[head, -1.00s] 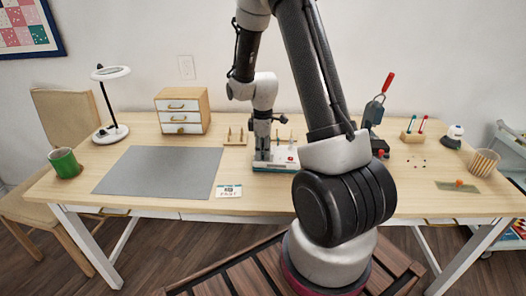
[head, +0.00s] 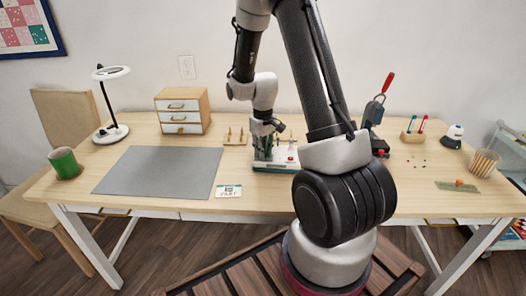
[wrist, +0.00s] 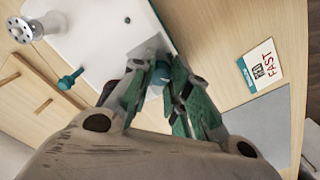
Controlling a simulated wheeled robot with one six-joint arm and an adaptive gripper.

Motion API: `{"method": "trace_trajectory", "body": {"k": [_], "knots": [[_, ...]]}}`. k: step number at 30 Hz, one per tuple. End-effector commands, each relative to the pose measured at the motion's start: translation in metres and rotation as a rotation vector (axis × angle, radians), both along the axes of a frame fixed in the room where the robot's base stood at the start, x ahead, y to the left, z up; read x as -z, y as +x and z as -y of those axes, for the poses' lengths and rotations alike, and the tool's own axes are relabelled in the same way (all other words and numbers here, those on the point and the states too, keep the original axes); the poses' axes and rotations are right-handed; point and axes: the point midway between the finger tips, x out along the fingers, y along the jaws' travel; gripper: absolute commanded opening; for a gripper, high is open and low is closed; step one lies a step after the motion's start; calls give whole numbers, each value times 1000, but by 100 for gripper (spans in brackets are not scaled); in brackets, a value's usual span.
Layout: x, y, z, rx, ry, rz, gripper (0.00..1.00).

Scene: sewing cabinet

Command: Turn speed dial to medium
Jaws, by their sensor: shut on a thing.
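The sewing machine (head: 285,164), white with a teal base, stands at the middle of the table, partly hidden by my arm. My gripper (wrist: 160,72) is over it, with its green-padded fingers closed around a small teal and grey piece, which appears to be the speed dial (wrist: 158,76). The fingers hide most of the dial, so I cannot read its setting. A card (wrist: 262,66) reading FAST lies on the table beside the machine; it also shows in the head view (head: 229,191).
A teal knob (wrist: 68,80) and a round metal part (wrist: 22,30) stick out from the machine near my fingers. A grey mat (head: 160,172) lies to the left. A drawer box (head: 183,112) and a wooden spool rack (head: 236,137) stand behind.

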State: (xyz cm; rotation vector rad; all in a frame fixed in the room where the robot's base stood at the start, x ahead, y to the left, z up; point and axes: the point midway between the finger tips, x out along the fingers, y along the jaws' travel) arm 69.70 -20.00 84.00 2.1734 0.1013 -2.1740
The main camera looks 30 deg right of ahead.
Motion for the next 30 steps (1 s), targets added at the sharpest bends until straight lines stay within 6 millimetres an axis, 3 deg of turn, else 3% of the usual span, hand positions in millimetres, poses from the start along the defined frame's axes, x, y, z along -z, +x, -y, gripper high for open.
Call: {"method": "trace_trajectory", "body": {"k": [15,30], "knots": [[0,0,0,457,0,1,0],[0,0,0,672,0,1,0]]}}
